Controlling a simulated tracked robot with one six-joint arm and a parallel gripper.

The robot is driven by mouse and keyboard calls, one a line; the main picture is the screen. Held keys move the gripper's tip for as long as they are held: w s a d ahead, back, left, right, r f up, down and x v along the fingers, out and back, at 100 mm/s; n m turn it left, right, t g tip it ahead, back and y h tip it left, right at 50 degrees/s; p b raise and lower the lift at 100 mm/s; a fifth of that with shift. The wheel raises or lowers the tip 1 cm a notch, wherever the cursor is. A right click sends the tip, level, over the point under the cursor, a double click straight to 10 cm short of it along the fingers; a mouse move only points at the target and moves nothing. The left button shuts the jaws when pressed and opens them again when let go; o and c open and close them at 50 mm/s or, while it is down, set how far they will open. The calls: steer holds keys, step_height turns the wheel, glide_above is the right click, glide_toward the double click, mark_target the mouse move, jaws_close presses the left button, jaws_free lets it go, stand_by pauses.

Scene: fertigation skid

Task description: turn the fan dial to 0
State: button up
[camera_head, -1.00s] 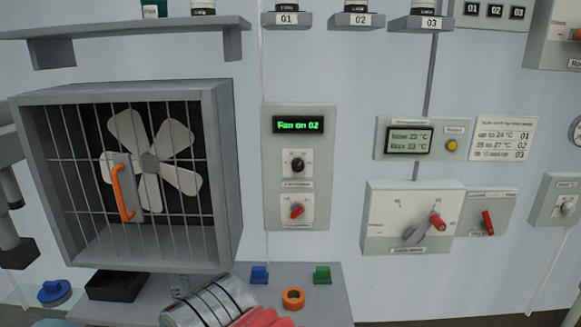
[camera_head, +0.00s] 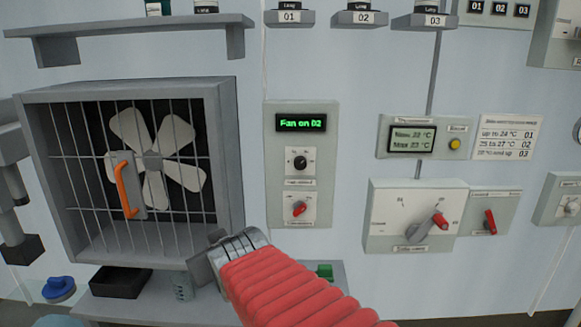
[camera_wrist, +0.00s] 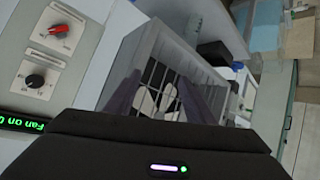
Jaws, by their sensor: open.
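The fan panel (camera_head: 281,210) is on the wall right of the caged fan. Its green display (camera_head: 301,123) reads "Fan on 02". Below it are a black round dial (camera_head: 300,162) and a red knob (camera_head: 299,208); their small labels are unreadable. In the wrist view the black dial (camera_wrist: 35,81) and red knob (camera_wrist: 58,31) show at the left. My gripper (camera_head: 212,250) is below and left of the panel in the head view, in front of the fan cage's lower right corner. Its open fingers (camera_wrist: 158,98) show in the wrist view, apart from the dials.
The fan cage (camera_head: 225,170) with an orange handle (camera_head: 124,188) juts out left of the panel. A shelf (camera_head: 130,35) is above. A black tray (camera_head: 118,283) and a blue knob (camera_head: 58,289) are below. A grey switch panel (camera_head: 385,240) is at right.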

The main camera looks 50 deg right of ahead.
steer(key=w+d+r+m+t+h, duration=0.1)
steer(key=d+r+h, duration=0.1)
steer(key=d, duration=0.5)
steer(key=w+d+r+m+t+h, duration=0.1)
steer(key=d+r+h, duration=0.15)
steer(key=d, duration=0.35)
steer(key=s+d+r+m+h, duration=0.3)
steer(key=s+d, duration=0.3)
steer(key=d, duration=0.4)
steer(key=shift+s+m+h, duration=0.35)
steer(key=shift+m+h, duration=0.05)
steer(key=shift+h, duration=0.25)
steer(key=shift+w+d+r, duration=0.1)
steer(key=shift+w+d, duration=0.05)
